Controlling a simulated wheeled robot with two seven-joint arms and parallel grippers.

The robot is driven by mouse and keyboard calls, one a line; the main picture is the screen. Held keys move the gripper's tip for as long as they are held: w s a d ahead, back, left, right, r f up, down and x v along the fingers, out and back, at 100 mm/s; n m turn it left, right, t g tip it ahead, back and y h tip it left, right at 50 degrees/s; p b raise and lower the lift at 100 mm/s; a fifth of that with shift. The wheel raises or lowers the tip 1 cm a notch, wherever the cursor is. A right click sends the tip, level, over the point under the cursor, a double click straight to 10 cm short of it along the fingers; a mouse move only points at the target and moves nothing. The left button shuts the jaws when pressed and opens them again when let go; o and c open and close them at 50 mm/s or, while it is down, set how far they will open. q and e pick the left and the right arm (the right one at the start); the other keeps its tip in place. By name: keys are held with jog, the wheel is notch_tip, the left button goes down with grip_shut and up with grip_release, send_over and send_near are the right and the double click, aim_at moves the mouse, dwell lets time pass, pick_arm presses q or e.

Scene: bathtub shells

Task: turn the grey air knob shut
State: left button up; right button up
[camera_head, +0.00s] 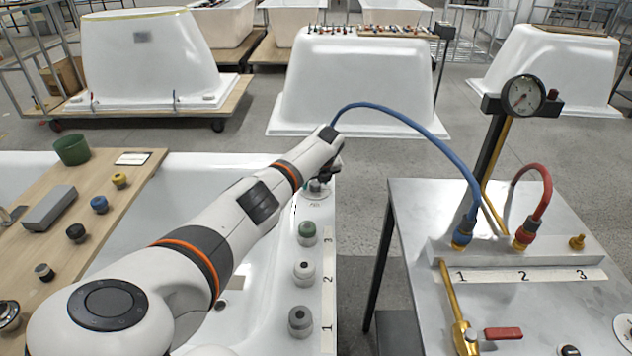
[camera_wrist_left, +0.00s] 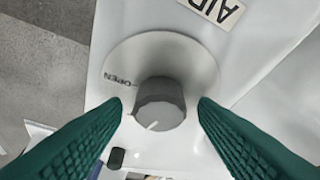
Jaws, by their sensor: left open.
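The grey air knob (camera_wrist_left: 160,102) stands on a round pale dial plate in the left wrist view, with an "AIR" label above it and an "OPEN" mark to its left. A white line on the knob points down and slightly left. My left gripper (camera_wrist_left: 160,112) is open, one green finger on each side of the knob, with a gap on both sides. In the head view the knob (camera_head: 316,187) is partly hidden under my left gripper (camera_head: 325,172), at the tub's far right corner. My right gripper is not in view.
A blue hose (camera_head: 400,116) arches behind the gripper to a metal manifold (camera_head: 520,252) on the right table. A wooden board (camera_head: 110,205) lies left.

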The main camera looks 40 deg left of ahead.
pick_arm(q)
jog(key=c, duration=1)
jog(key=shift+w+f+n+g+b, duration=0.1)
jog(key=shift+f+n+g+b, duration=0.1)
jog(key=shift+n+b, duration=0.3)
jog(key=shift+w+f+n+g+b, duration=0.1)
jog(key=shift+n+g+b, duration=0.1)
jog(key=shift+n+b, duration=0.3)
jog(key=shift+s+r+n, duration=0.1)
jog(key=shift+r+n, duration=0.15)
jog(key=shift+n, duration=0.25)
jog(key=o, duration=1)
